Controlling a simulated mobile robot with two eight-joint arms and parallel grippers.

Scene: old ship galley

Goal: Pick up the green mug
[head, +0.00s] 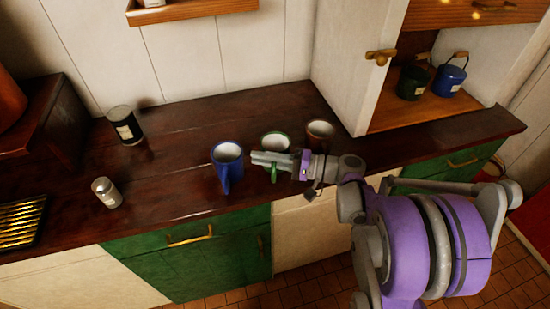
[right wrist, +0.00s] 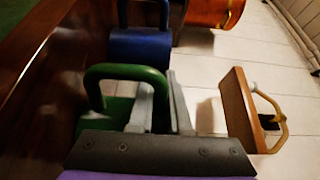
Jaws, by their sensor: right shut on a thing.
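The green mug (head: 275,137), white inside, stands upright on the dark wooden counter between a blue mug (head: 227,165) and a brown mug (head: 320,131). My right gripper (head: 257,160) reaches in from the right across the front of the green mug and hides much of its side. In the right wrist view, the green mug (right wrist: 128,72) shows its handle beside my fingers (right wrist: 160,105), and the blue mug (right wrist: 140,46) is beyond. My right gripper is shut on the green mug; the exact contact is partly hidden. My left gripper is not in view.
A black labelled canister (head: 124,125) and a small pale shaker (head: 106,192) stand on the counter's left part. An open white cabinet door (head: 350,60) rises behind the mugs.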

